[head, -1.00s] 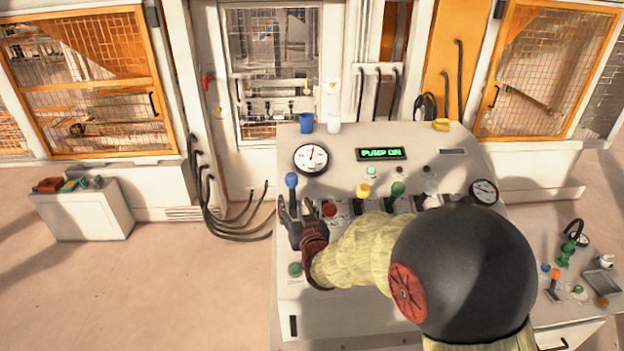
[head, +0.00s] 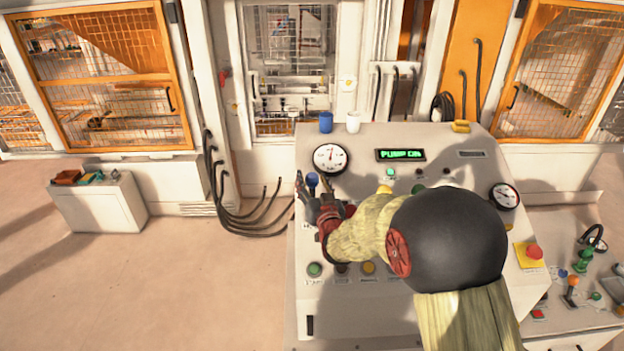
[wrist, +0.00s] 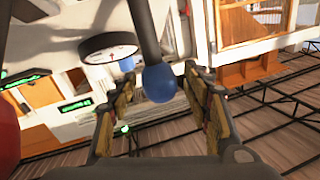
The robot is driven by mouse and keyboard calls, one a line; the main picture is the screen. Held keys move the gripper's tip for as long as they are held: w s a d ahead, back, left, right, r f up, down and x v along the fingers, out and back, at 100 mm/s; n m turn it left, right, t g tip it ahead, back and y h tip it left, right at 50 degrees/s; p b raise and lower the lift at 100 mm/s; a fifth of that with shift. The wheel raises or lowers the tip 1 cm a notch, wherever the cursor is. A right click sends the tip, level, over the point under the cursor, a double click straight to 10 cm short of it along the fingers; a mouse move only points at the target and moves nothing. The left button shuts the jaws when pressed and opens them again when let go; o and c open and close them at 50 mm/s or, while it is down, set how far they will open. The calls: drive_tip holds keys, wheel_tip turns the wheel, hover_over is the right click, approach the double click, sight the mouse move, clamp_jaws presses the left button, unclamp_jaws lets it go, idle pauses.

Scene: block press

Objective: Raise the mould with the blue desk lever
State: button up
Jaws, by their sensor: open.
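The blue desk lever has a round blue knob (head: 312,179) at the left end of the desk's lever row. My gripper (head: 314,190) is open, with one finger on each side of the knob in the head view. In the wrist view the blue knob (wrist: 159,84) and its dark shaft (wrist: 144,30) show between the two open fingers (wrist: 158,100), with gaps on both sides. The press window (head: 290,65) is behind the desk. I cannot make out the mould clearly in it.
The sloped desk (head: 440,145) carries a gauge (head: 330,158) just behind the lever and a green-lit "PUMP ON" display (head: 401,155). A blue cup (head: 326,122) and a white cup (head: 353,122) stand at its back edge. My arm hides much of the lever row.

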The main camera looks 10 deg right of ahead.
drive_tip(key=shift+w, duration=0.35)
drive_tip(key=shift+c, duration=0.3)
drive_tip(key=c, duration=1.1)
clamp_jaws()
